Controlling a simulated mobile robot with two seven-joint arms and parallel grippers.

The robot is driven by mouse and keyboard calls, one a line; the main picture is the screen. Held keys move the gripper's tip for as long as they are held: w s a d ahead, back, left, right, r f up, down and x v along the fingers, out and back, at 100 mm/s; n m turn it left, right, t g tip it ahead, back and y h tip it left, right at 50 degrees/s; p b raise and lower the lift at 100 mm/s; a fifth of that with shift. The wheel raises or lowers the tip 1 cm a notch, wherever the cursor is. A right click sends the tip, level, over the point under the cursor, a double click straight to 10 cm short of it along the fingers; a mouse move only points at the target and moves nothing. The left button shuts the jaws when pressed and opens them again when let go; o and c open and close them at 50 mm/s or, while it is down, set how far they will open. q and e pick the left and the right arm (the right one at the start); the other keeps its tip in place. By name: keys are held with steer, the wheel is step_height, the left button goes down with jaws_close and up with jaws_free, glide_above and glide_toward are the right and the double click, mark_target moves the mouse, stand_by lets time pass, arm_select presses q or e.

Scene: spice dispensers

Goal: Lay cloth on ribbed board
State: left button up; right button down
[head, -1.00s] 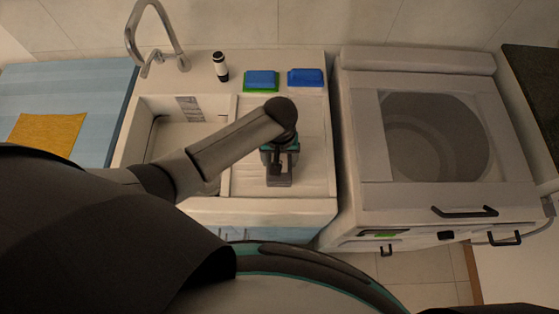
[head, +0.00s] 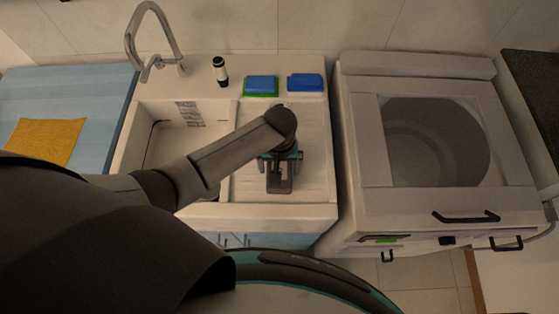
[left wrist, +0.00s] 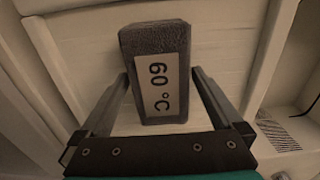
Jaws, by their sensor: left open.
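A dark grey, block-shaped piece with a fuzzy surface (left wrist: 150,38), which looks like the folded cloth, bears a white label reading "60 °C" in the left wrist view. It lies on the pale ribbed board (head: 314,150) to the right of the sink basin. My left gripper (left wrist: 160,76) is open, one finger on each side of the cloth, with a small gap visible. In the head view my left gripper (head: 280,186) is over the board and the arm hides much of the cloth. My right gripper is not in view.
A blue sponge on a green one (head: 261,86) and a blue sponge (head: 305,82) lie behind the board. A dark bottle with a white band (head: 220,71) stands near the tap (head: 158,45). A yellow cloth (head: 47,140) lies on the left counter. A top-loading washer (head: 365,140) stands right.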

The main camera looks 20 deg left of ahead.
arm_select(q)
step_height(320, 180, up, 11)
steer(key=shift+f+p, duration=0.1)
steer(key=shift+p, duration=1.1)
steer(key=shift+r, duration=0.65)
